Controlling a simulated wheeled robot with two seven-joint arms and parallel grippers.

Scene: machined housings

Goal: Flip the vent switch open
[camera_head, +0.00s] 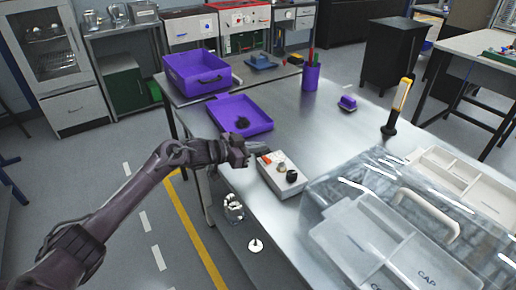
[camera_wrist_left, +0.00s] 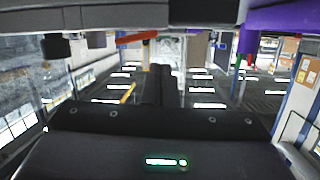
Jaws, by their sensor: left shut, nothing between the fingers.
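A pale control box (camera_head: 281,182) lies near the left edge of the metal table. It carries a small orange-red switch part (camera_head: 267,160) and dark round knobs, one at its right (camera_head: 291,176). Labels are too small to read, so I cannot confirm which part is the vent switch. My left gripper (camera_head: 258,148) is shut and empty, just behind and left of the box; contact is unclear. In the left wrist view the picture is inverted: an orange lever (camera_wrist_left: 136,37) and a dark knob (camera_wrist_left: 55,46) hang from the top, near my shut fingers (camera_wrist_left: 160,84). My right gripper is out of view.
A purple tray (camera_head: 259,127) lies behind my left gripper, with a deeper purple bin (camera_head: 222,64) beyond. A clear lidded case (camera_head: 330,185) fills the front right. A purple pen cup (camera_head: 310,78) stands at the back. The middle of the table (camera_head: 325,125) is clear.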

